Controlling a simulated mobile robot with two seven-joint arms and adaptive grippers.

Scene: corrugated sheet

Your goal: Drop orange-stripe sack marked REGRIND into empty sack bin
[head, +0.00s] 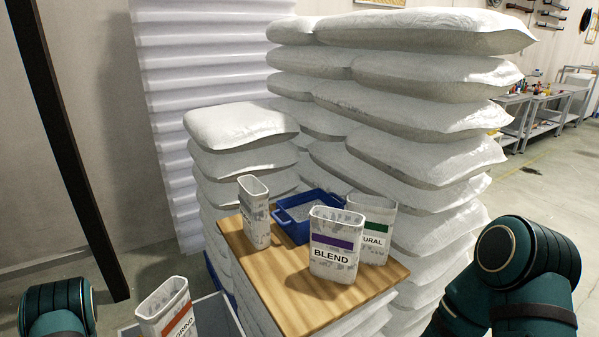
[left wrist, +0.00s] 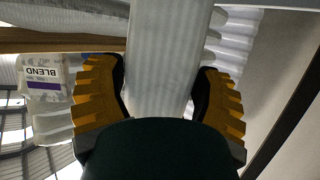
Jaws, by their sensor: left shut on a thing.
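The orange-stripe sack (head: 170,308) is a white open-topped sack at the bottom left of the head view; the end of its lettering, "GRIND", is readable. It is cut off by the frame's bottom edge. In the left wrist view my left gripper (left wrist: 162,72) has its yellow fingers on both sides of this pale sack (left wrist: 165,45), shut on it. The head view shows part of my left arm but not those fingers. A grey bin (head: 226,312) shows partly beside and behind the sack, its inside mostly hidden. My right gripper is out of view.
A wooden board (head: 290,317) carries a purple-stripe BLEND sack (head: 335,262), a green-stripe sack (head: 377,215), another pale sack (head: 255,222) and a blue tray (head: 285,230). Tall stacks of white bags (head: 420,110) stand behind. Floor is clear at far right.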

